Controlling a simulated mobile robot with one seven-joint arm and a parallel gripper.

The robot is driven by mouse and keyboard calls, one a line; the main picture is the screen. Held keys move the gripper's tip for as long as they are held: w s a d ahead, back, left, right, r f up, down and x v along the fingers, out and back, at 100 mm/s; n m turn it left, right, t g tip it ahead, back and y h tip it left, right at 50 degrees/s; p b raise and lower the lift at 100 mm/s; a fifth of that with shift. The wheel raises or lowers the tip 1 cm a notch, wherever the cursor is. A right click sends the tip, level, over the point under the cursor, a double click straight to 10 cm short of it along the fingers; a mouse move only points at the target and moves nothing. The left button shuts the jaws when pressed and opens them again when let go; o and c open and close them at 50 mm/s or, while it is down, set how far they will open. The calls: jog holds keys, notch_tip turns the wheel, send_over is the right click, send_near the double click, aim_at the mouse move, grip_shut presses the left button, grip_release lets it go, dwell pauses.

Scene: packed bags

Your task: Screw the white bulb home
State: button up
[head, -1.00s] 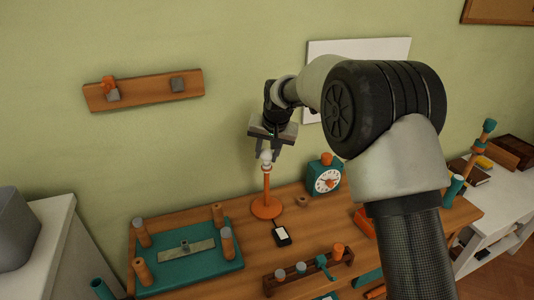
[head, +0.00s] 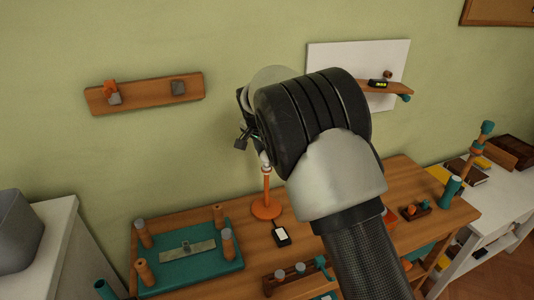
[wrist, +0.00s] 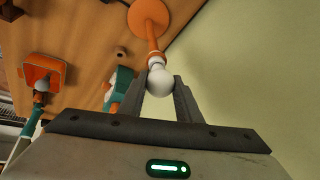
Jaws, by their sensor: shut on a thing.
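The white bulb (wrist: 159,82) sits at the top of an orange lamp stand (wrist: 150,20) in the wrist view. My gripper (wrist: 160,88) is shut on the bulb, with one grey finger on each side of it. In the head view the lamp stand (head: 266,207) stands upright on the wooden table, and a little of the bulb (head: 264,157) shows at its top. My arm hides most of the gripper there. How deep the bulb sits in the socket cannot be told.
A wall shelf (head: 380,86) is at the right. In the wrist view, an orange holder (wrist: 42,72) with another bulb shows at left.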

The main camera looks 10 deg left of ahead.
jog(key=shift+a+r+m+h+p, duration=0.15)
jog(key=shift+m+h+p, duration=0.25)
jog(key=shift+m+p, duration=0.45)
jog(key=shift+m+h, duration=0.3)
jog(key=shift+m, duration=0.55)
jog(key=shift+r+m+g+h+p, duration=0.1)
jog(key=shift+m+g+h+p, duration=0.25)
jog(key=shift+m+p, duration=0.6)
jog(key=shift+f+m+h+p, duration=0.25)
jog(key=shift+m+h+p, duration=0.15)
jog(key=shift+m, duration=0.35)
